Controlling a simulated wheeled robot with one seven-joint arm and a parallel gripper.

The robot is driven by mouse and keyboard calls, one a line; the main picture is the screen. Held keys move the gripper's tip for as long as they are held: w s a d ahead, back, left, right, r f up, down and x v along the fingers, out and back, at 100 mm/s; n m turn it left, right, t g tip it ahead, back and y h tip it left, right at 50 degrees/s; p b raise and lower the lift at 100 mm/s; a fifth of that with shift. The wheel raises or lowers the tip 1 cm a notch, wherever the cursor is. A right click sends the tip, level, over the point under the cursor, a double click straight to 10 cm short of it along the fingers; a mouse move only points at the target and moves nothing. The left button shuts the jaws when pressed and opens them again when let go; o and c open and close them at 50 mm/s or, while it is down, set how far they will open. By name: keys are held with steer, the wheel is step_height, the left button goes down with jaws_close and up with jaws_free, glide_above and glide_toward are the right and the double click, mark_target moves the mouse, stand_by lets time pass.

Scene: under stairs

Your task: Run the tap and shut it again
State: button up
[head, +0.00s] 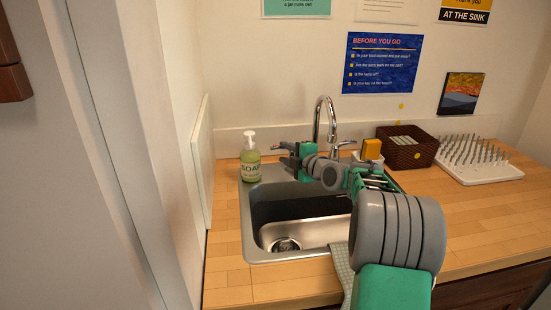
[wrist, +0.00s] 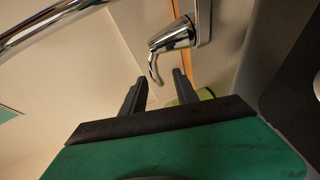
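The chrome tap (head: 326,112) stands behind the steel sink, with a lever on each side of its arched spout. No water stream shows. My gripper (head: 284,148) is at the left lever (head: 270,147), its body partly hiding the lever and the tap's base. In the wrist view, my gripper (wrist: 160,76) has its two dark fingers apart. The chrome lever (wrist: 175,38) is just beyond them, its bent tip pointing down towards the gap between the fingers. I cannot tell whether they touch. The right lever (head: 346,143) shows behind my arm.
A green soap bottle (head: 250,158) stands just left of my gripper. The sink basin (head: 290,209) is below, partly hidden by my arm. A brown basket (head: 408,147) and a white drying rack (head: 476,161) stand on the right. A wall panel (head: 203,165) bounds the counter on the left.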

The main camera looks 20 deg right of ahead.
steer(key=shift+w+d+r, duration=0.1)
steer(key=shift+w, duration=0.35)
steer(key=p+x, duration=0.1)
steer(key=x, duration=0.6)
steer(key=shift+p, duration=0.3)
jaws_close()
stand_by(0.6)
